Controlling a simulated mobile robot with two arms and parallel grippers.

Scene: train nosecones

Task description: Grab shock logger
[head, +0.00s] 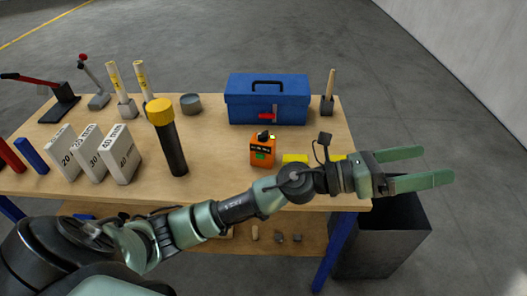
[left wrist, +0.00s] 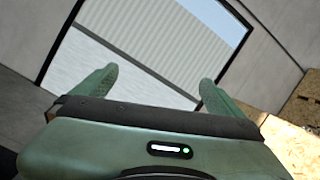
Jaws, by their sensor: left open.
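The shock logger appears to be the small orange box (head: 263,151) with a black top and a green patch, standing upright on the workbench near its front edge. My left gripper (head: 438,165) is beyond the bench's right end, well to the right of the orange box. Its green fingers are spread and empty, pointing right. In the left wrist view the same gripper (left wrist: 160,78) has its fingers apart with nothing between them, facing a wall and a large door or window opening. My right gripper is not in view.
The bench (head: 215,187) also holds a blue toolbox (head: 267,101), a black cylinder with yellow cap (head: 170,140) and white numbered blocks (head: 120,155). Yellow pieces (head: 295,158) lie partly behind my left arm. A dark bin (head: 385,245) stands right of the bench.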

